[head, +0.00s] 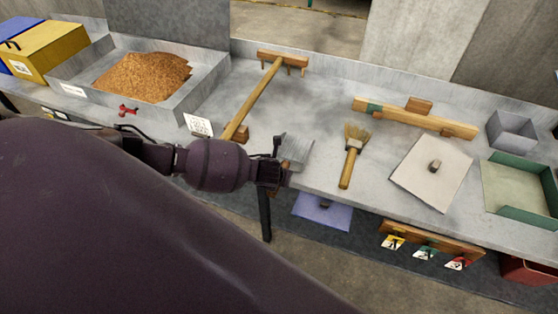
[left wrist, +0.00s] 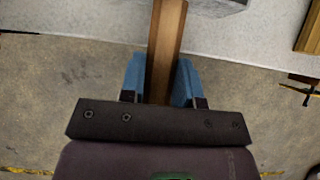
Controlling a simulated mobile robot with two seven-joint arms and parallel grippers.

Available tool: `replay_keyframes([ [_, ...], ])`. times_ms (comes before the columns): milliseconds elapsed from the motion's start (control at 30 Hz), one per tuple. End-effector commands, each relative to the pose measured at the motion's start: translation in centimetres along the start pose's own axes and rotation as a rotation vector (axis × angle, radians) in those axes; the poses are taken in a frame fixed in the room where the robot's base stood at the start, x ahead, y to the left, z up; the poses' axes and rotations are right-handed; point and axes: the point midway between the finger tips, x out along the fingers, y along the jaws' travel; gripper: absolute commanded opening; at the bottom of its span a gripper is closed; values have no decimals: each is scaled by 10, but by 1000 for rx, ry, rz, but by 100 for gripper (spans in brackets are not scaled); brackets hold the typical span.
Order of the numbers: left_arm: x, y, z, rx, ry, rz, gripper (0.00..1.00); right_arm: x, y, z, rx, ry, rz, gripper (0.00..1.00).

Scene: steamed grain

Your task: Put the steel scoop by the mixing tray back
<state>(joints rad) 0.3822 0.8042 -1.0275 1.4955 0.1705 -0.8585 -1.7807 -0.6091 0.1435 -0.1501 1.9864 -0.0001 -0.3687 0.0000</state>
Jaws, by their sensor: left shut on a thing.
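The steel scoop (head: 297,151) is at the bench's front edge in the head view, its grey metal end over the bench top. I cannot tell whether it touches the surface. My left gripper (head: 280,172) is shut on its wooden handle. In the left wrist view the brown handle (left wrist: 166,40) runs up between the blue fingers of my left gripper (left wrist: 160,78), and part of the grey metal (left wrist: 212,4) shows at the top edge. A grey tray (head: 200,88) holding brown grain stands to the left on the bench. My right gripper is not in view.
A long wooden tool (head: 262,88) lies between the tray and the scoop, near a white card (head: 198,125). A brush (head: 352,155), a wooden bar (head: 420,117), a pale sheet (head: 415,180) and a green tray (head: 510,209) lie to the right. Bench top between scoop and brush is clear.

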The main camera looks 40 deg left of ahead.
Motion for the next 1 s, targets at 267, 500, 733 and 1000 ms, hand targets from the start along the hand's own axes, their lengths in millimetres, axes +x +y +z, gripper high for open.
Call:
replay_keyframes([
  [267,0,0,1,0,-1,0,0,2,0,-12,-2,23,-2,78],
  [500,1,0,0,0,-1,0,0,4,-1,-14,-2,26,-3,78],
  [733,4,0,-2,0,-1,0,0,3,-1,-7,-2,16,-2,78],
  [1000,4,0,-2,0,-1,0,60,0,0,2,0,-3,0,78],
])
